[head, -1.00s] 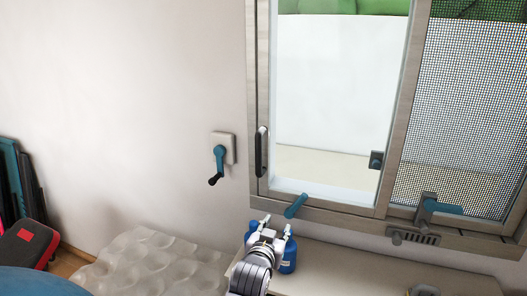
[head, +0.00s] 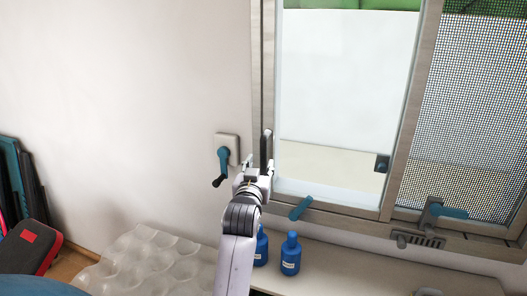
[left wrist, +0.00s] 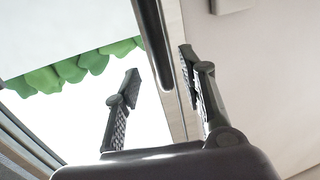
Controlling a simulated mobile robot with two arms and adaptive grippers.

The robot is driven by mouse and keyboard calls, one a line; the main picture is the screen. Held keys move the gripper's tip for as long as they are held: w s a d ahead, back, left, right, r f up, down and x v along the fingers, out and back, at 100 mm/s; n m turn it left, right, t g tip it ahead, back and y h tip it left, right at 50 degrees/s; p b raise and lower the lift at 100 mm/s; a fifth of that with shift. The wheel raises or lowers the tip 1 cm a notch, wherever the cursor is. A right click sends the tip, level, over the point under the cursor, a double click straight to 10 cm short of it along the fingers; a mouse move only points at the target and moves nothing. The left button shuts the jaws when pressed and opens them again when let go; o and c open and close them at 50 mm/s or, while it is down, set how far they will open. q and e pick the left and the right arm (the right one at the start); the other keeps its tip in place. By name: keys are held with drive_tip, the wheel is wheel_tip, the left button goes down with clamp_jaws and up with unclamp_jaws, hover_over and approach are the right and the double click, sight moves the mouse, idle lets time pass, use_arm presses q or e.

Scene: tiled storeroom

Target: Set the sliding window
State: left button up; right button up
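The sliding window (head: 345,85) fills the right half of the head view, with a clear pane in a light wooden frame. A dark upright handle (head: 266,146) sits on the pane's left stile; the left wrist view shows it as a dark bar (left wrist: 152,42). My left gripper (head: 258,164) is in front of the lower part of this handle. Its fingers are spread, and in the left wrist view (left wrist: 161,68) the bar runs between them in the picture. Contact cannot be told. My right gripper is in neither view.
A wall crank (head: 223,160) is just left of my gripper. A blue lever (head: 300,208) sticks out from the lower frame. A mesh screen (head: 470,110) and another blue-handled latch (head: 440,212) are at right. Blue bottles (head: 290,256) stand on the ledge (head: 350,270) below.

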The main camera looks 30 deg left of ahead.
sight(263, 156)
use_arm(q)
drive_tip(key=p+x, duration=0.1)
drive_tip(key=x, duration=0.6)
drive_tip(key=shift+c, duration=0.4)
clamp_jaws()
idle(0.5)
